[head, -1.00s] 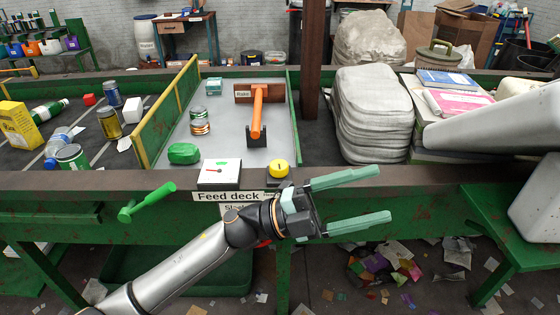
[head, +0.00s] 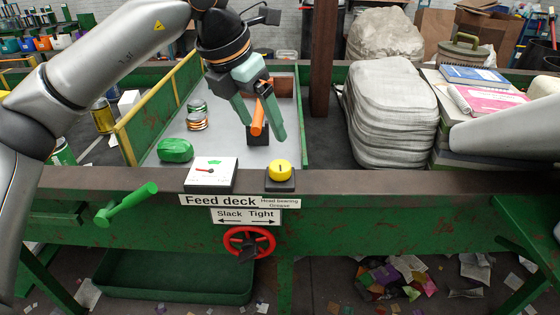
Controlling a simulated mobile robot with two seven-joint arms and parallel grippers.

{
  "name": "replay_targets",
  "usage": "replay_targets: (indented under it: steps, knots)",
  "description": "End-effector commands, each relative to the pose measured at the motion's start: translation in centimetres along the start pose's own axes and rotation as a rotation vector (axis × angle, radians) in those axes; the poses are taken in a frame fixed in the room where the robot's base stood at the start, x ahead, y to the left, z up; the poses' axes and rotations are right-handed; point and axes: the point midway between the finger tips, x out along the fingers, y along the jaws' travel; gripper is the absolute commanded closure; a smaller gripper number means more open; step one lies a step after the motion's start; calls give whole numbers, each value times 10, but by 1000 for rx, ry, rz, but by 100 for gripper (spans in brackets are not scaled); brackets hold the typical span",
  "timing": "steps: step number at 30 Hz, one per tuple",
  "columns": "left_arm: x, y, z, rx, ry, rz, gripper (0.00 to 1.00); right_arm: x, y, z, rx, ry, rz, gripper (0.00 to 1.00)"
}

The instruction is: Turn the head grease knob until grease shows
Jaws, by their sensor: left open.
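The yellow knob (head: 280,171) sits on a dark square base on the deck's front beam, with a dark mark across its top. The small label below it (head: 279,202) reads "Head bearing Grease". I see no clear grease around the knob. My left gripper (head: 262,132) points down above and behind the knob, apart from it. Its two green fingers are spread, with the orange lever (head: 257,118) showing between and behind them. My right gripper is out of view; a pale arm link of mine shows at the right edge.
A white gauge (head: 211,172) stands left of the knob. A red handwheel (head: 249,243) sits below the "Slack Tight" sign (head: 246,216). A green handle (head: 126,204) juts out at left. A green lump (head: 175,150) and cans (head: 197,121) lie on the deck. Grey sacks (head: 385,118) stand right.

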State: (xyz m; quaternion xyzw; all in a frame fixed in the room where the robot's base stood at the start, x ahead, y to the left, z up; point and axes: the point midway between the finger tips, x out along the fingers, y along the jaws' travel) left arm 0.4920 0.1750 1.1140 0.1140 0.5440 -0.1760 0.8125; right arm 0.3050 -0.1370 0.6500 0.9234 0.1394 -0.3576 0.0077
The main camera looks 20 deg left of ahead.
Motion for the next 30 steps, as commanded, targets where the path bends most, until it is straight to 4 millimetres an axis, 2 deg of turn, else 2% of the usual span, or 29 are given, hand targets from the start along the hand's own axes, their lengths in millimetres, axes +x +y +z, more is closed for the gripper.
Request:
replay_targets:
  steps: [5,18,24,30]
  knots:
    - [17,3,-1,-3,4,11,14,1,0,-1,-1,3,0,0]
    - [101,2,-1,0,3,7,14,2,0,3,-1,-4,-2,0]
    - [119,2,0,1,0,7,14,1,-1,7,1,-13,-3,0]
    - [122,2,0,1,-1,7,14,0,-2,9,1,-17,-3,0]
